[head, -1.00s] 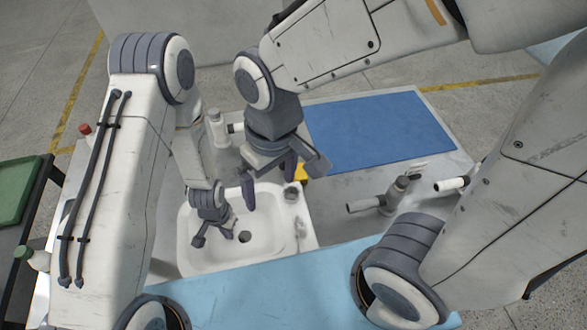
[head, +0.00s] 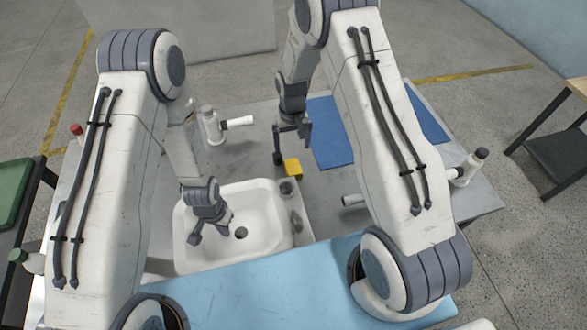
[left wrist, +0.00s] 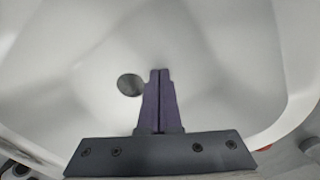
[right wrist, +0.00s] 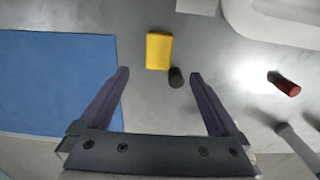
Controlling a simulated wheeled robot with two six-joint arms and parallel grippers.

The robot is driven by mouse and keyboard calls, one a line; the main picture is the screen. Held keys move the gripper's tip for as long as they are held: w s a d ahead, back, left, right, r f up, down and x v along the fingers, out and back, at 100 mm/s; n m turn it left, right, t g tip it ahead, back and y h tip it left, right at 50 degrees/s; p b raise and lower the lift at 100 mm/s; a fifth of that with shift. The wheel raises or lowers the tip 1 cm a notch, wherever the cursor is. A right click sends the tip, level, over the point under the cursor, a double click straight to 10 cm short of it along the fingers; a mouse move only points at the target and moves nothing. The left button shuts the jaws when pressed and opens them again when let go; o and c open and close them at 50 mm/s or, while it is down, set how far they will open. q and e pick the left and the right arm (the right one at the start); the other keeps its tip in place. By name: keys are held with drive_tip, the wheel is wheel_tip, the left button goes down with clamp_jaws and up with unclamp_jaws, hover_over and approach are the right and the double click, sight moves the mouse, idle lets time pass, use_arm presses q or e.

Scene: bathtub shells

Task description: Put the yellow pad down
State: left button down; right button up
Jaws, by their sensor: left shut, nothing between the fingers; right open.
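The yellow pad (head: 293,168) lies on the grey table top, just behind the white tub's rim. It also shows in the right wrist view (right wrist: 159,51), beyond my fingertips. My right gripper (head: 292,147) is open and empty, close to the pad on its far side. In the right wrist view its two fingers (right wrist: 158,73) are spread wide, with nothing held. My left gripper (head: 217,228) is over the white tub (head: 268,192). In the left wrist view its fingers (left wrist: 160,72) are shut together and empty, near the tub's dark drain (left wrist: 130,85).
A short dark cylinder (right wrist: 176,77) is beside the pad. A blue mat (head: 333,150) lies right of it. A white-and-grey fixture (head: 212,125) stands behind the tub. A red-ended cylinder (right wrist: 284,84) lies on the table. A light blue surface (head: 260,275) runs along the front.

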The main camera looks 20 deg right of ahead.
sight(293, 166)
wheel_tip(293, 166, down, 12)
drive_tip(key=shift+d+r, duration=0.1)
drive_tip(key=shift+r, duration=0.05)
clamp_jaws()
wheel_tip(293, 166, up, 10)
drive_tip(key=a, duration=0.9)
wheel_tip(293, 166, down, 6)
drive_tip(key=shift+r, duration=0.2)
drive_tip(key=shift+f, duration=2.1)
